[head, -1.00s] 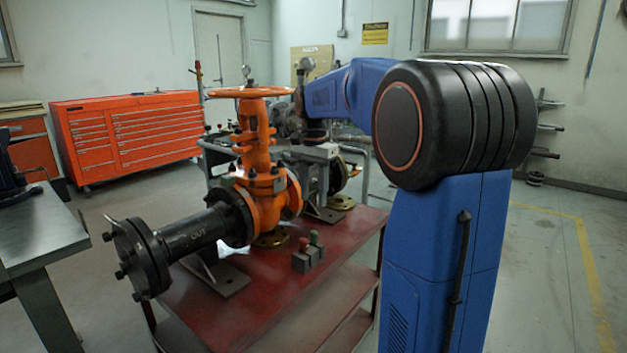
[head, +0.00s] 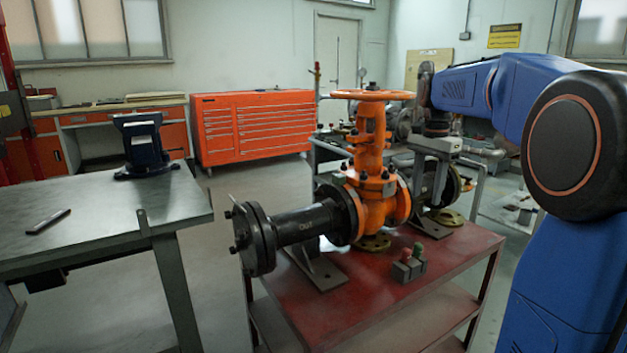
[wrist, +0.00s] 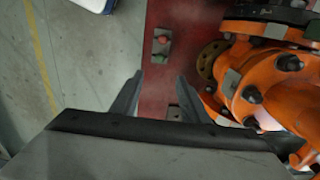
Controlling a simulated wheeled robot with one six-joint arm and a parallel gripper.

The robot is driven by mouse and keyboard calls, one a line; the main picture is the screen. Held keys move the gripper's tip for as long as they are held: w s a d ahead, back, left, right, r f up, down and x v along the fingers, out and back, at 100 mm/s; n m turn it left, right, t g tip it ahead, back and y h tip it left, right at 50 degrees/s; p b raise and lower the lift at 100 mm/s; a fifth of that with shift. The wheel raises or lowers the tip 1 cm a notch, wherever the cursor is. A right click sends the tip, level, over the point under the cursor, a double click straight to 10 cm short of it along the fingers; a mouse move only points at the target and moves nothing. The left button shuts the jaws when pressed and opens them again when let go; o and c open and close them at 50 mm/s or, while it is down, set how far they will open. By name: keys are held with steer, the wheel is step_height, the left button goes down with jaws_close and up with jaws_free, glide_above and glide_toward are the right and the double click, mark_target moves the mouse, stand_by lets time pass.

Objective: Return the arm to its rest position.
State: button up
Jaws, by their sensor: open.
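My gripper (wrist: 158,96) shows in the wrist view with its two fingers apart and nothing between them. It is above the red cart top (wrist: 172,20), beside the orange gate valve (wrist: 262,85). In the head view my blue arm (head: 470,85) reaches out behind the valve's right side, its wrist pointing down. The orange gate valve (head: 372,180) stands upright on the red cart (head: 330,310), its orange handwheel (head: 372,94) on top. The fingertips cannot be made out in the head view.
A small box with red and green buttons (head: 408,265) sits on the cart's front part. A black flanged pipe (head: 290,228) extends left from the valve. A steel bench (head: 90,210) with a vise (head: 140,145) is at the left. An orange tool cabinet (head: 255,128) stands behind.

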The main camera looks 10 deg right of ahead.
steer(key=s+a+f+n+t, duration=0.1)
steer(key=s+a+f+n, duration=0.3)
steer(key=s, duration=0.4)
steer(key=s+a+f+n+t, duration=0.1)
steer(key=s+a+n+t, duration=0.15)
steer(key=s+a, duration=0.5)
steer(key=s+a+f+n+t, duration=0.1)
steer(key=s+a+f+n, duration=0.3)
steer(key=s+f+n, duration=0.3)
steer(key=shift+s+f, duration=2.6)
steer(key=shift+s, duration=1.2)
steer(key=shift+n, duration=0.25)
